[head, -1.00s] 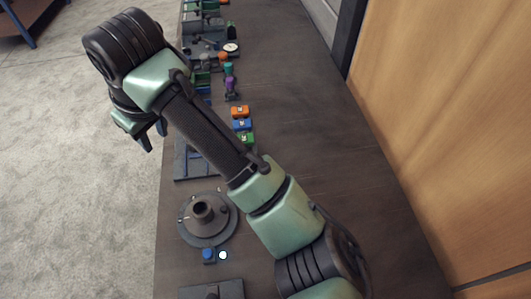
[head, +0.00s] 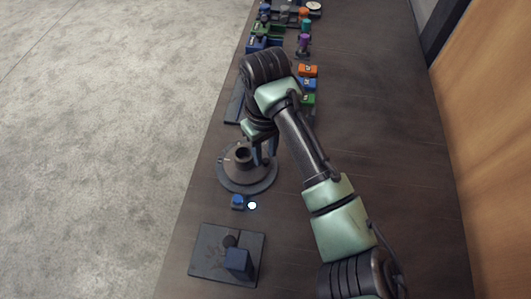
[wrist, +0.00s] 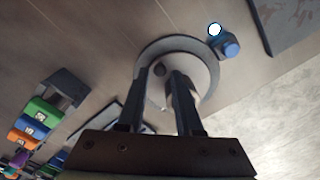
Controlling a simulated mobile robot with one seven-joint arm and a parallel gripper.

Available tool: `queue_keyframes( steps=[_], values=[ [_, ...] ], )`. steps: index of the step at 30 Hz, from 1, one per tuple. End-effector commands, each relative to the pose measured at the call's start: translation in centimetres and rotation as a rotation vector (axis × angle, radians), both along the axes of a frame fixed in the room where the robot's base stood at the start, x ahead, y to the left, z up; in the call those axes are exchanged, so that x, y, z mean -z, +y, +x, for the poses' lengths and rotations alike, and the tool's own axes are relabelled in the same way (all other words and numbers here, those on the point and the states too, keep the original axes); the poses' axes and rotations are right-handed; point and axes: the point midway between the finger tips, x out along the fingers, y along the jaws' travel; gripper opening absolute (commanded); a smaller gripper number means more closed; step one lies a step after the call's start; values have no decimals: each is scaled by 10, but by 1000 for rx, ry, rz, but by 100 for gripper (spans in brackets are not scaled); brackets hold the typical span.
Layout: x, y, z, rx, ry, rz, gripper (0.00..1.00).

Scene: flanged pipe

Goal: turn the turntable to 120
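The turntable (head: 240,184) is a dark grey round disc with a short upright pipe (head: 242,154) at its middle. Small pegs or marks show near its rim, but I cannot read any number. In the wrist view the disc (wrist: 203,57) lies beyond my fingers, which cover part of it. My gripper (head: 263,153) is at the right side of the pipe, over the disc. In the wrist view my gripper (wrist: 160,74) has its two fingers apart with nothing clearly held between them. I cannot tell whether a finger touches the disc or pipe.
A blue knob (head: 237,202) and a round white light (head: 252,205) sit just in front of the disc. A dark plate with a blue block (head: 238,262) lies nearer. Orange, blue and green blocks (head: 308,84) stand behind. The bench's right side is clear.

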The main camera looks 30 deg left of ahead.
Motion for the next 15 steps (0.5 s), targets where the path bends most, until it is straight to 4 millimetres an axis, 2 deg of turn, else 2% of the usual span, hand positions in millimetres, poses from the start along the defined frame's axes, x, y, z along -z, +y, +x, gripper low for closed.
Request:
queue_keyframes(
  steps=[5,13,15],
  values=[
    [12,0,0,0,0,0,34],
    [13,0,0,0,0,0,34],
    [13,0,0,0,0,0,23]
  ],
)
